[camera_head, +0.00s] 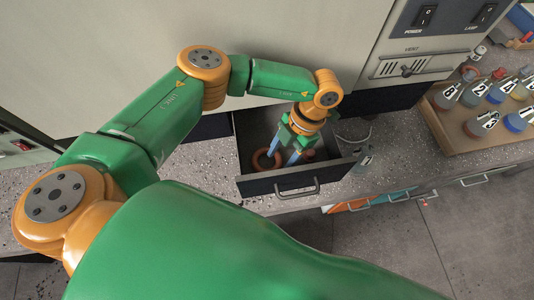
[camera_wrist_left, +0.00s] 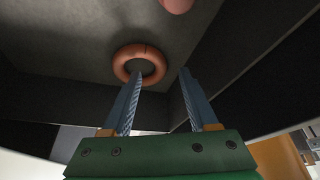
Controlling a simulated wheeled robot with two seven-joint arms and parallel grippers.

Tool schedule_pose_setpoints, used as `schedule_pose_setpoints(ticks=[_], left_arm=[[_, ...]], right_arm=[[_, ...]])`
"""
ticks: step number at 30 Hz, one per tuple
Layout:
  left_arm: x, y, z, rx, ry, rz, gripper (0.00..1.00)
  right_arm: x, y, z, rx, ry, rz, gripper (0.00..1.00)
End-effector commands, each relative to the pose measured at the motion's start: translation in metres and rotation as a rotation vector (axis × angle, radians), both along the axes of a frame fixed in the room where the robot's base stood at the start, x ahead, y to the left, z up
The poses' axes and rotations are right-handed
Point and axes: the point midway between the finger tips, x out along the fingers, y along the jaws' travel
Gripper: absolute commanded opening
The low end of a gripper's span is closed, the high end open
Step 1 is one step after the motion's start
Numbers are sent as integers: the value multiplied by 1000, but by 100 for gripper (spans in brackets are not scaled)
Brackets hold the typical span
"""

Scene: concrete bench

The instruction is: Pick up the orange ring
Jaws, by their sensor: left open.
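The orange ring (camera_head: 256,159) lies flat on the floor of an open drawer (camera_head: 281,183), near its left side in the head view. My left gripper (camera_head: 281,159) points down into the drawer from above, with its blue fingers apart and nothing between them. In the head view one finger partly covers the ring's right side. In the left wrist view the ring (camera_wrist_left: 121,63) shows beyond the fingertips of the left gripper (camera_wrist_left: 162,73), mostly to the left, with the left fingertip overlapping its lower edge. I cannot tell whether they touch. My right gripper is not in view.
A reddish rounded object (camera_wrist_left: 178,4) lies in the drawer beside the ring, cut off by the wrist view's top edge. Drawer walls surround the gripper closely.

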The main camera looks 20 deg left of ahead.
Motion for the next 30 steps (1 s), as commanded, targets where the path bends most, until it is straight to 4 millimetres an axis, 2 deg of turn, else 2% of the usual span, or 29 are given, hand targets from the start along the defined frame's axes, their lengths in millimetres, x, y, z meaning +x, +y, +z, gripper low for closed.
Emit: schedule_pose_setpoints(ticks=[1,5,11,18,30], left_arm=[[-3,1,-4,2,3,0,59],[-8,5,-22,1,1,1,59],[-8,5,-25,1,-1,1,59],[-8,5,-25,0,0,1,0],[-7,5,-20,0,-1,1,0]], right_arm=[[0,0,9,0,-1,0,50],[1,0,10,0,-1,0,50],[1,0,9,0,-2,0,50],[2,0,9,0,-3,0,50],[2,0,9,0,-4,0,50]])
